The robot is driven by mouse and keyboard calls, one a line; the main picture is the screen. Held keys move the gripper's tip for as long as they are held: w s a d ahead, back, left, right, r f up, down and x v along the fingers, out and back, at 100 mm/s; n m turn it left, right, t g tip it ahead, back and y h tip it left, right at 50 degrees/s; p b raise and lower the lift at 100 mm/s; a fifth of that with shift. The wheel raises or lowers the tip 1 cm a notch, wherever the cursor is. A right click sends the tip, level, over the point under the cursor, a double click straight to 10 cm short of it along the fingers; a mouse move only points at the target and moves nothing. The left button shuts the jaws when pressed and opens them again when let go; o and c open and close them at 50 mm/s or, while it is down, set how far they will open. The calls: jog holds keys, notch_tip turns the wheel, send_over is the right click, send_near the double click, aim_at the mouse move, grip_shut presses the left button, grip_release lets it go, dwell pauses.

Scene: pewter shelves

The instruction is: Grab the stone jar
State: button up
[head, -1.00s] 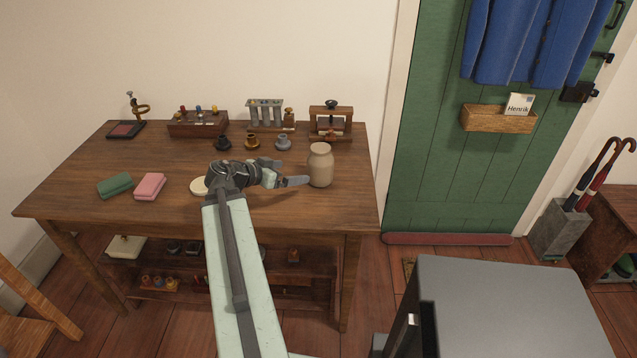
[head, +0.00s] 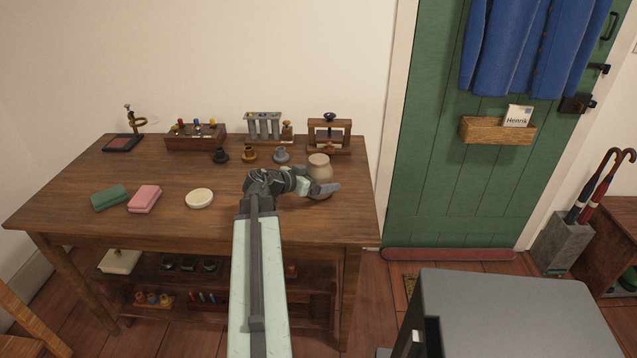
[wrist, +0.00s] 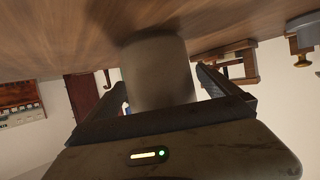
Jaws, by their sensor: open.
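The stone jar (head: 319,167) is beige and stands upright near the right end of the wooden table (head: 110,213). My gripper (head: 325,188) is open in front of it in the head view and hides part of its lower body. In the wrist view, which is turned over, the jar (wrist: 157,70) fills the space between my two open fingers (wrist: 163,88). I cannot tell whether either finger touches it.
A round cream lid-like disc (head: 199,198), a pink block (head: 145,199) and a green block (head: 110,197) lie to the left. Small dark, brass and grey pots (head: 250,154) and a wooden press (head: 329,135) stand behind. A grey surface (head: 510,315) is at front right.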

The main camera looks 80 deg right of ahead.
aim_at(319, 159)
jog(key=c, duration=2.1)
jog(key=shift+r, duration=0.15)
notch_tip(319, 159, up, 10)
jog(key=p, duration=1)
